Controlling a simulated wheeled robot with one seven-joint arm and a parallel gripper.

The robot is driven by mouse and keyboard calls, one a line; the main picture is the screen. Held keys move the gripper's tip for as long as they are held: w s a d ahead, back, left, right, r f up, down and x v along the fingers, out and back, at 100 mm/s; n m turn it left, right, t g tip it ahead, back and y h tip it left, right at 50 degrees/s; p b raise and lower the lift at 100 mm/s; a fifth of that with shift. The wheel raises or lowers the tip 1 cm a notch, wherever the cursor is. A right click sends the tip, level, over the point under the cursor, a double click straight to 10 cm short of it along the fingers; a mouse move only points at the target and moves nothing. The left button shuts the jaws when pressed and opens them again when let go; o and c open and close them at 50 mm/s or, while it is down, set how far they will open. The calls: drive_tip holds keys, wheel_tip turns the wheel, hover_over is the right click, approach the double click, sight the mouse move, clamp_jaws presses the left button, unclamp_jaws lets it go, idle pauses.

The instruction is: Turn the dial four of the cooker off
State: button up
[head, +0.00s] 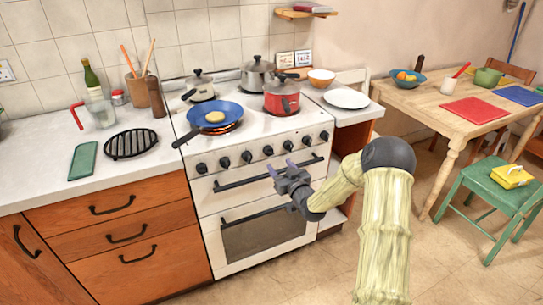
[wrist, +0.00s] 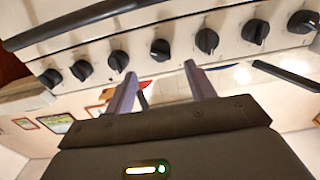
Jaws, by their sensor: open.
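The white cooker (head: 250,192) has a row of black dials along its front panel. Counting from either end, the fourth is the middle dial (head: 268,150); it also shows in the wrist view (wrist: 160,49). My gripper (head: 281,167) is open and empty, in front of the panel just below and right of that dial in the head view. In the wrist view its two fingers (wrist: 161,70) point at the panel, with the middle dial between and beyond their tips. I see no contact. The dial's exact pointer angle is too small to tell.
A blue pan (head: 214,115) sits over a glowing red burner at the front left of the hob. A red pot (head: 281,97) stands at the front right. The oven handle (head: 240,178) runs close below the dials. Neighbouring dials flank the middle one closely.

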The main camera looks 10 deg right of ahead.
sight(269, 152)
drive_tip(key=x, duration=0.8)
drive_tip(key=shift+s, duration=0.1)
drive_tip(key=c, duration=1)
